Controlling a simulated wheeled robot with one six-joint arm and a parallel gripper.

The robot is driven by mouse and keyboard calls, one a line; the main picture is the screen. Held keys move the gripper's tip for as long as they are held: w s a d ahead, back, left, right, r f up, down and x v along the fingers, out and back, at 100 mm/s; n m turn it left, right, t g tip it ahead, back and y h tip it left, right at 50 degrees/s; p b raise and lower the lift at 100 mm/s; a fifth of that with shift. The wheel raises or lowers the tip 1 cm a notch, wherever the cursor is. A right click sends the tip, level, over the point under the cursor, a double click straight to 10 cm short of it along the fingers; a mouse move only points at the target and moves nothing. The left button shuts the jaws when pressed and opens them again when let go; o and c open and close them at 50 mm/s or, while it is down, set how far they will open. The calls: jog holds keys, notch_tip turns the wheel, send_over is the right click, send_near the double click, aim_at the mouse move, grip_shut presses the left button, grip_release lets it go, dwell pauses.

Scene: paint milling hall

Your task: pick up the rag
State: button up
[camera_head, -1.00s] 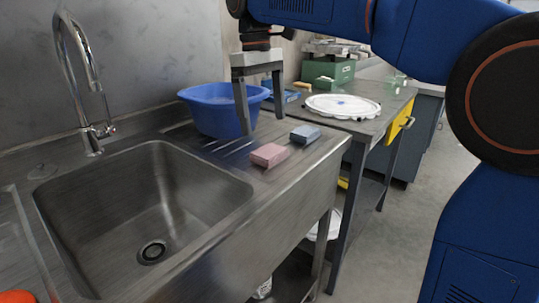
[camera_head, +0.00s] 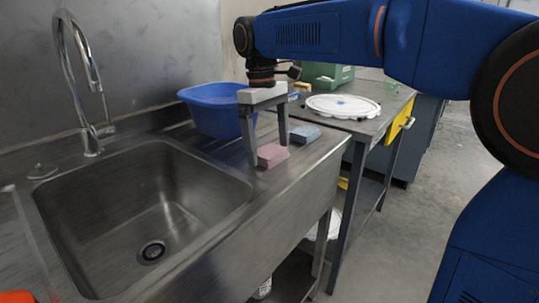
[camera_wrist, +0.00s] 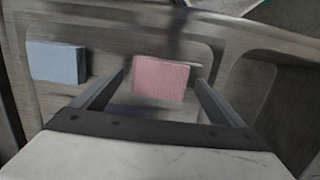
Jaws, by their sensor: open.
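A pink folded rag (camera_head: 272,155) lies on the steel drainboard, right of the sink basin; it looks like a small flat block. A similar blue-grey folded piece (camera_head: 305,134) lies just behind it to the right. I cannot tell which of the two the task means. My gripper (camera_head: 267,154) is open and points down, its fingers at either side of the pink rag. In the wrist view the pink rag (camera_wrist: 161,78) shows between the open fingertips, and the blue-grey piece (camera_wrist: 57,63) lies outside them to the left. I see no finger contact.
The sink basin (camera_head: 150,205) is at left with a tall tap (camera_head: 85,85). A blue tub (camera_head: 213,112) stands close behind my gripper. A side table (camera_head: 372,126) holds a white round lid (camera_head: 343,106) and a green box (camera_head: 328,75). The floor at right is clear.

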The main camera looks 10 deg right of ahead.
aim_at(269, 150)
jog(key=c, duration=1.1)
jog(key=shift+c, duration=0.2)
notch_tip(269, 150, up, 10)
jog(key=o, duration=0.4)
jog(key=shift+c, duration=1.4)
